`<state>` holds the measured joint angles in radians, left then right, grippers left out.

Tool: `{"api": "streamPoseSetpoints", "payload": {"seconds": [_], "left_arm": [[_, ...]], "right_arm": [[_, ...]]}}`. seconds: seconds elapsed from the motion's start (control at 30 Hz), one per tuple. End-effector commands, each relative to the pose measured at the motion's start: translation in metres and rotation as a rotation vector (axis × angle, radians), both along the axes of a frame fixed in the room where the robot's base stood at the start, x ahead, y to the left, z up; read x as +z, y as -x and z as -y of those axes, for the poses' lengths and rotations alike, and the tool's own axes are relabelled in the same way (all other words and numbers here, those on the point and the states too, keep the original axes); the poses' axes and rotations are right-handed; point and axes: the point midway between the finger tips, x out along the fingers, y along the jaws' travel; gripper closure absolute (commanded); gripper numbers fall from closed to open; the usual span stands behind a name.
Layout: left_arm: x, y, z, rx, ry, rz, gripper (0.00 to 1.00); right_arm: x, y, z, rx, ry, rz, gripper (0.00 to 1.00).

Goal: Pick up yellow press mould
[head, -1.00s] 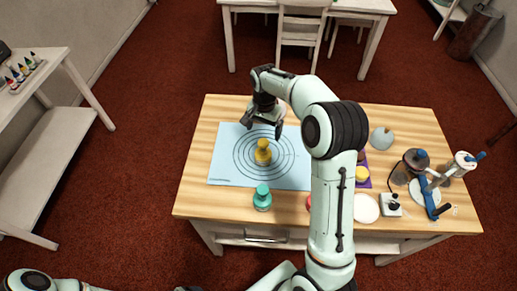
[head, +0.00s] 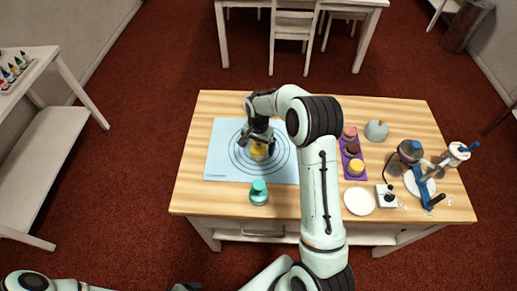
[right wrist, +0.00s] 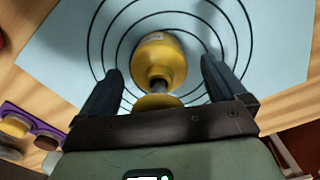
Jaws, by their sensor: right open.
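The yellow press mould (head: 258,151) stands on the ringed blue mat (head: 221,163), near the middle of its circles. In the right wrist view the mould (right wrist: 160,55) shows as a wide yellow body with a narrow dark neck and a yellow knob nearer the camera. My right gripper (head: 257,143) is over the mould and partly hides it in the head view. In the right wrist view its open fingers (right wrist: 160,85) are on either side of the mould, with gaps visible. My left gripper is not clearly in view.
A teal press mould (head: 259,193) stands just in front of the mat. A purple tray (head: 344,161) holds round cakes to the right, beside a white plate (head: 359,202). A grey dome (head: 376,130) and a turntable with tools (head: 421,184) stand further right.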

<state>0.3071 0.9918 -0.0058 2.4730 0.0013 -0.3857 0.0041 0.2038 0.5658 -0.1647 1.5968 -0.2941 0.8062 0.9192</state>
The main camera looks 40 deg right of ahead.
Motion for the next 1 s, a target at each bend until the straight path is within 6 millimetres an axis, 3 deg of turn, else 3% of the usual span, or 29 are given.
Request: {"api": "streamPoseSetpoints", "payload": {"seconds": [0.1,0.3,0.73,0.87,1.0], "left_arm": [[0.000,0.000,0.000,0.000,0.000,0.000,0.27],[0.000,0.000,0.000,0.000,0.000,0.000,0.27],[0.000,0.000,0.000,0.000,0.000,0.000,0.27],[0.000,0.000,0.000,0.000,0.000,-0.001,0.27],[0.001,0.000,0.000,0.000,0.000,0.000,0.27]], "right_arm": [[0.000,0.000,0.000,0.000,0.000,0.000,0.02],[0.000,0.000,0.000,0.000,0.000,-0.001,0.67],[0.009,-0.001,0.001,0.000,0.001,0.002,0.69],[0.026,-0.001,0.001,0.000,0.002,0.005,0.69],[0.059,-0.001,0.001,0.000,0.002,0.008,0.69]]}}
